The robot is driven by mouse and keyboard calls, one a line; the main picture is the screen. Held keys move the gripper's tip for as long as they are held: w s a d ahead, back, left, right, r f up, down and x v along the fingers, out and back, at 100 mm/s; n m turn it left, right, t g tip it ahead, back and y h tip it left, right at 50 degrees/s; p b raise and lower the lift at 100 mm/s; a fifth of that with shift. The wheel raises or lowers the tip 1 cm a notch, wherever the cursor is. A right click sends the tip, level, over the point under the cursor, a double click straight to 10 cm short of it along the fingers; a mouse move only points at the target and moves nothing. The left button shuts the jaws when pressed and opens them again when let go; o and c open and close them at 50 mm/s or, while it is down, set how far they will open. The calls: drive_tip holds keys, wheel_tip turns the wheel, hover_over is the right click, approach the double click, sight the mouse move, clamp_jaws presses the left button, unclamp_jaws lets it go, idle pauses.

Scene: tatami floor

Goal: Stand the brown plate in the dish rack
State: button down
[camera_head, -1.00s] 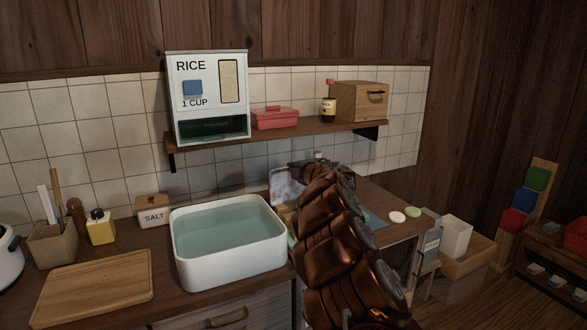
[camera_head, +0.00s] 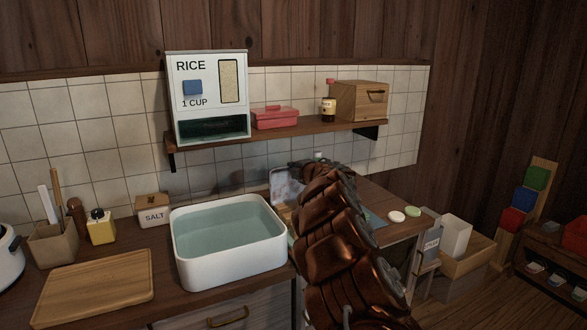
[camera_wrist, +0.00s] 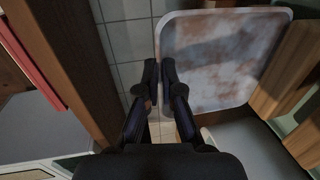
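A square, round-cornered, plate-like panel (camera_wrist: 220,55) with grey and brown mottling stands at the upper right of the wrist view. It also shows beside my arm in the head view (camera_head: 283,187). I cannot tell whether it is the brown plate; no plainly brown plate shows. In the head view my arm hides much of this spot. Wooden slats (camera_wrist: 286,68) stand right of the panel; I cannot tell whether they belong to the dish rack.
A white basin of water (camera_head: 228,265) stands left of my arm. A shelf (camera_head: 270,138) above carries the rice dispenser (camera_head: 208,60), a red box (camera_head: 275,118), a bottle (camera_head: 328,108) and a wooden box (camera_head: 362,100). A cutting board (camera_head: 95,285) lies at front left.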

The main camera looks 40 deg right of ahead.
drive_tip(key=shift+f+b, duration=1.1)
drive_tip(key=shift+f, duration=0.8)
idle(1.8)
drive_tip(key=c, duration=1.2)
unclamp_jaws()
drive_tip(key=shift+c, duration=0.2)
drive_tip(key=shift+s, duration=0.1)
drive_tip(key=v, duration=1.1)
drive_tip(key=shift+s+a, duration=0.2)
drive_tip(key=shift+s, duration=0.15)
